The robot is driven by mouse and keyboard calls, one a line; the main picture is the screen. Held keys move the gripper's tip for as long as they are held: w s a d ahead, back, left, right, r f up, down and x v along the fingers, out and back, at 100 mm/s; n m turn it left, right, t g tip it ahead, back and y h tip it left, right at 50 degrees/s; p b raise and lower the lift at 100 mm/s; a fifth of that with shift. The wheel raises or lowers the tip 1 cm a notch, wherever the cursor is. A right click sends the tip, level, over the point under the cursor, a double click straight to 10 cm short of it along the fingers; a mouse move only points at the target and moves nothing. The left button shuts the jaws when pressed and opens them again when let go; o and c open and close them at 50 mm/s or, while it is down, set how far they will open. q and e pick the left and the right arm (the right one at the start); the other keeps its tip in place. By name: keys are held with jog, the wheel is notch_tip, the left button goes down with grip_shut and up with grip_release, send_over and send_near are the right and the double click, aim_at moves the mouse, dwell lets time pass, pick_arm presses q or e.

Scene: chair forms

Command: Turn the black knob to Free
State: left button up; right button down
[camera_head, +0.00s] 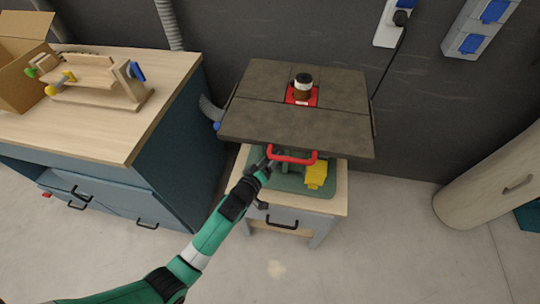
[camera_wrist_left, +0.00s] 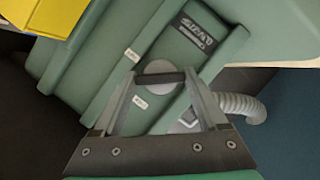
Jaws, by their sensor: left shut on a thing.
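The black knob (camera_wrist_left: 160,78) shows in the left wrist view as a short dark bar across a round grey disc (camera_wrist_left: 158,67), on the green machine housing (camera_wrist_left: 190,48). Two small white labels sit beside it, one at the upper left (camera_wrist_left: 132,54) and one just below (camera_wrist_left: 140,102); their words are too small to read surely. My left gripper (camera_wrist_left: 160,80) is shut on the knob, one finger at each end of the bar. In the head view my left gripper (camera_head: 268,166) is under the table edge, by the red handle, and the knob is hidden. My right gripper is not in view.
A dark machine table (camera_head: 245,122) overhangs the green base. A red handle (camera_head: 292,160) and a yellow part (camera_head: 316,174) are close to my gripper. A wooden-topped workbench (camera_head: 105,135) stands at left; a grey hose (camera_wrist_left: 240,105) is nearby. The floor in front is clear.

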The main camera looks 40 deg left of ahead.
pick_arm(q)
jog(key=shift+w+d+m+g+y+b, duration=0.1)
jog(key=shift+m+g+y+b, duration=0.45)
jog(key=shift+m, duration=0.9)
jog(key=shift+w+d+m+g+y+b, duration=0.1)
jog(key=shift+m+g+y, duration=0.7)
jog(key=shift+m, duration=0.65)
jog(key=o, duration=1.3)
jog(key=p+v, duration=0.6)
jog(key=v, duration=0.5)
jog(key=shift+s+d+p, duration=0.2)
jog(key=shift+s+p, duration=0.1)
jog(key=shift+p, duration=0.05)
jog(key=shift+r, duration=0.15)
